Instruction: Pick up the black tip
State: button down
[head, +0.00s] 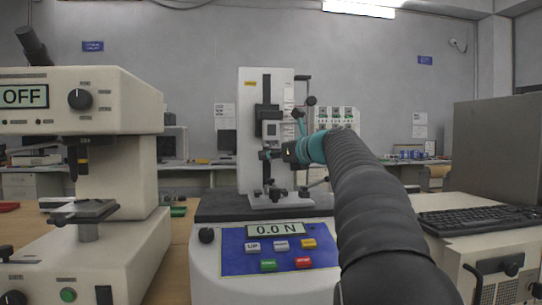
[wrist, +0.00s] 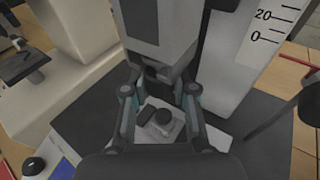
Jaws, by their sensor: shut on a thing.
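The black tip (wrist: 158,73) shows in the wrist view as a small dark piece just under the grey gauge body (wrist: 160,28). My gripper (wrist: 160,80) has one finger on each side of it and is shut on it. The fingers partly hide the tip, and I cannot tell whether it still touches the gauge. In the head view my gripper (head: 284,153) is in front of the test stand (head: 248,100), below the gauge (head: 271,129). The tip is too small to make out there.
Dark clamp parts (wrist: 155,121) sit on a light plate below my gripper. A cream machine (head: 120,100) reading OFF stands at left. A console (head: 274,229) reading 0.0 N is in front of the stand. A keyboard (head: 480,218) and monitor (head: 505,150) are at right.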

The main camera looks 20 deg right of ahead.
jog(key=s+a+b, duration=0.1)
jog(key=s+a, duration=0.1)
jog(key=s, duration=0.6)
jog(key=s+a+b, duration=0.1)
jog(key=s+a, duration=0.2)
jog(key=s, duration=0.6)
